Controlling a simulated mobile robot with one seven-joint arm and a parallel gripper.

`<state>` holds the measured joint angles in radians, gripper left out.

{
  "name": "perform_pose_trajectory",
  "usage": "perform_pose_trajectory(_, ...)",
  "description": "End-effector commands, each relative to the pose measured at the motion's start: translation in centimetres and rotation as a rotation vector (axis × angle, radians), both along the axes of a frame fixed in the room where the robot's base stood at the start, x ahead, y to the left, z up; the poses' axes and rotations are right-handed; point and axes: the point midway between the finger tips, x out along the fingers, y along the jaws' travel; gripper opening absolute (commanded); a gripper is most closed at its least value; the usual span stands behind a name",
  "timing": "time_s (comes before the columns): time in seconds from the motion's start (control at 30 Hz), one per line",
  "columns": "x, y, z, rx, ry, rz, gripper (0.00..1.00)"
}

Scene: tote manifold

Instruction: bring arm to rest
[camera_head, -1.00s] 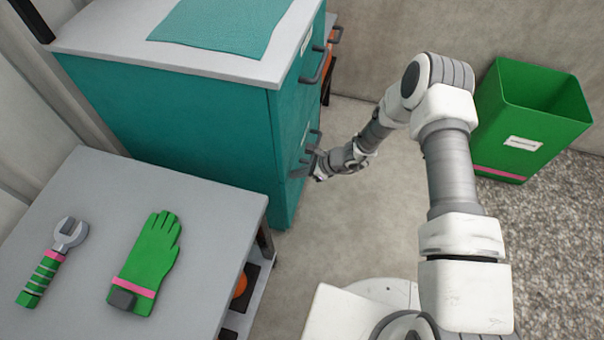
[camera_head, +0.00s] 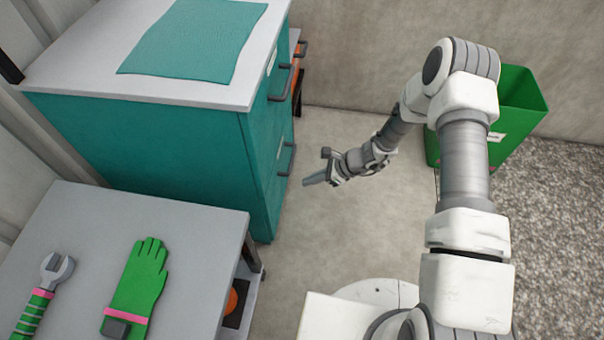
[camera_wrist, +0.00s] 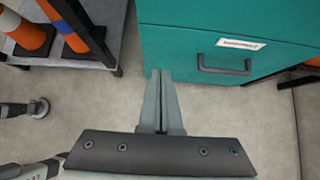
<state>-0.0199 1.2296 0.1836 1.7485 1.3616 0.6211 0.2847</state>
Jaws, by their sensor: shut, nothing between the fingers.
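My gripper (camera_head: 314,180) is shut and empty, held over the open floor just right of the teal cabinet (camera_head: 150,150). In the wrist view my gripper (camera_wrist: 162,75) shows its two fingers together, pointing toward the lower edge of a teal drawer front (camera_wrist: 225,35) with a dark handle. The fingers look apart from the handle in the head view. My arm reaches from the lower right, bent at a high elbow.
A grey table (camera_head: 205,235) at lower left bears a wrench (camera_head: 52,280) and a green glove (camera_head: 138,285). A teal mat (camera_head: 195,40) lies on the cabinet top. A green bin (camera_head: 520,95) stands behind my elbow. Orange cones (camera_wrist: 25,32) sit on a low shelf. The middle floor is clear.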

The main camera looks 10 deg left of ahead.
Motion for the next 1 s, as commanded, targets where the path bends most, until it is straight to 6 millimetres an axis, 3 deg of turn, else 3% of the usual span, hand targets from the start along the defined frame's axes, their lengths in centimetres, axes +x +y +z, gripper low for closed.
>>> perform_pose_trajectory(0.3,0.1,-0.3,0.4,-0.001,-0.004,0.004,0.00)
perform_pose_trajectory(0.43,0.7,-0.6,2.3,-0.004,-0.045,0.039,0.00)
perform_pose_trajectory(0.57,1.7,-1.3,6.7,-0.018,-0.137,0.129,0.00)
perform_pose_trajectory(0.7,2.2,-2.5,12.3,-0.047,-0.256,0.252,0.00)
perform_pose_trajectory(1.0,0.9,-5.6,23.1,-0.143,-0.485,0.501,0.00)
